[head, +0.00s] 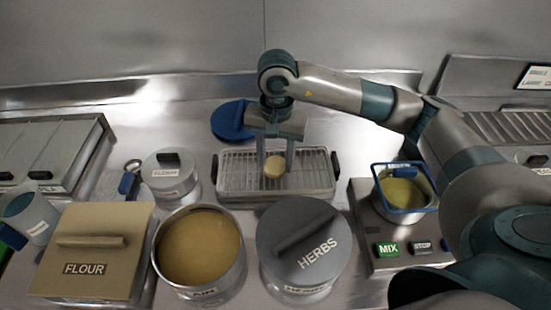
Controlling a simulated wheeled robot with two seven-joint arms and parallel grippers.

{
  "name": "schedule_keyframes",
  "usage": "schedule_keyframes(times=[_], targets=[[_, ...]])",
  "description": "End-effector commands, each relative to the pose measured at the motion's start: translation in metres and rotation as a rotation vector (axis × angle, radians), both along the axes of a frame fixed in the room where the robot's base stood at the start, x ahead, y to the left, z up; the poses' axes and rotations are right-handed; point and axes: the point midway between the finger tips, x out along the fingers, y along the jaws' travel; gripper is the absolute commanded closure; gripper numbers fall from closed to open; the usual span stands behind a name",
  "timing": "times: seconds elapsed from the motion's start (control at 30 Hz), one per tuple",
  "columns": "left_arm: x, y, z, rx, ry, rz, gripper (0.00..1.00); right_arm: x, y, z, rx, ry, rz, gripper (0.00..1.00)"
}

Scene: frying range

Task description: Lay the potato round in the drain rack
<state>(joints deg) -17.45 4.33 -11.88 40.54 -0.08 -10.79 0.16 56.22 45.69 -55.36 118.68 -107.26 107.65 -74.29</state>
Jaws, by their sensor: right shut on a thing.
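The potato round (275,167), a small pale yellow disc, is between the fingertips of my right gripper (276,168). The right gripper comes down from above and is shut on the round. The drain rack (315,178) is a wire grid in a shallow metal tray with dark end handles, at the middle of the counter. The round shows over the middle of the rack; I cannot tell whether it touches the wires. My left gripper is not in view.
In front of the rack stand a flour box (95,280), an open pot of yellowish contents (200,246) and a lidded herbs pot (325,255). A mixer unit (365,225) with a blue-rimmed basket (405,190) is at the right. A blue round lid (230,120) lies behind the rack.

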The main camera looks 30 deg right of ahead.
Motion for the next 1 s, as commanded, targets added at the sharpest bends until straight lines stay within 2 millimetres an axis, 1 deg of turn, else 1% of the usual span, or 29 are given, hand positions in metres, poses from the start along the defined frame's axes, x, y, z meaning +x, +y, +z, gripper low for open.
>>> schedule_keyframes(times=[0.23,0.27,0.3,0.33,0.77,0.87,1.0], targets=[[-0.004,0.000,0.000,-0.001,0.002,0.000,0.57,0.000,0.000,0.000,0.000,0.000,0.000,0.70],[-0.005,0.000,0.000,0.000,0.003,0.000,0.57,0.000,0.000,0.000,0.000,0.000,0.000,0.53],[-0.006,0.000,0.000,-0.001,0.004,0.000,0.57,0.000,0.000,0.000,0.000,0.000,0.000,0.43],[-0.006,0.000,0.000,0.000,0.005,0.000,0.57,0.000,0.000,0.000,0.000,0.000,0.000,0.36],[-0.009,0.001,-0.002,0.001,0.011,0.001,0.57,0.000,0.000,0.003,0.000,-0.001,0.000,0.36],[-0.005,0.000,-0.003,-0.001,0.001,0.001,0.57,0.001,0.000,0.009,-0.001,-0.002,-0.001,0.36],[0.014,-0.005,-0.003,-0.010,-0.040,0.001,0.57,0.001,0.000,0.024,0.001,-0.005,0.000,0.36]])
